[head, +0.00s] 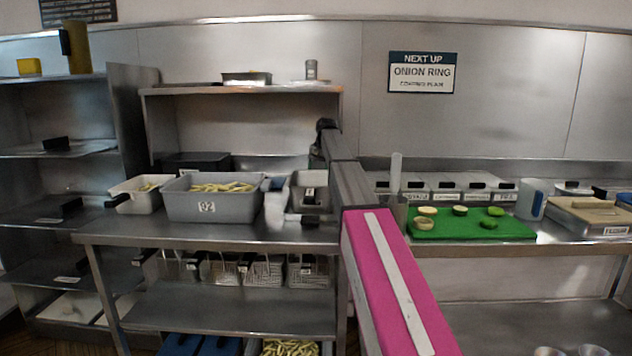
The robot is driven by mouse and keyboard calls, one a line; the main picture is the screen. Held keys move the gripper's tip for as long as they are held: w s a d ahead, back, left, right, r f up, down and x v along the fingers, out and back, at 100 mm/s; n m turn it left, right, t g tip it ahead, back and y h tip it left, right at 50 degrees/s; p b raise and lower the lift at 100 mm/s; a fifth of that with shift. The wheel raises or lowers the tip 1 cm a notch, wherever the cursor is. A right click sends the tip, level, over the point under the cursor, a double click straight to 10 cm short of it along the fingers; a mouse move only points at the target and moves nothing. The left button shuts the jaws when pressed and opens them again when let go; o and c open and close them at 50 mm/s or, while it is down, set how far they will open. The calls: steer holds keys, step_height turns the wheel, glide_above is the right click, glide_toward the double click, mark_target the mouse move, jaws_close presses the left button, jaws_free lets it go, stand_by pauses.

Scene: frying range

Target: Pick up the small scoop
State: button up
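I cannot tell for sure which thing is the small scoop. A pale, low piece with a dark end (303,219) lies near the front edge of the left steel counter (215,233), just left of my arm. A white upright handle (396,173) stands in a holder left of the green board. My arm, with a pink link, reaches forward from the bottom right to a dark end near the back shelf. My gripper's fingers cannot be made out, so neither their opening nor any hold shows. My arm hides part of the counter.
A grey tub of fries (214,206) and a white pan with a dark handle (138,195) stand on the left counter. A green board (470,229) with cut vegetables lies to the right. Wire baskets (264,270) hang below. A shelf (240,90) overhangs the counter.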

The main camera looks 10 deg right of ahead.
steer(key=f, duration=0.2)
steer(key=a+f, duration=0.1)
steer(key=f, duration=0.1)
steer(key=shift+s+f, duration=0.1)
steer(key=shift+f, duration=0.15)
jaws_close()
steer(key=shift+r, duration=0.1)
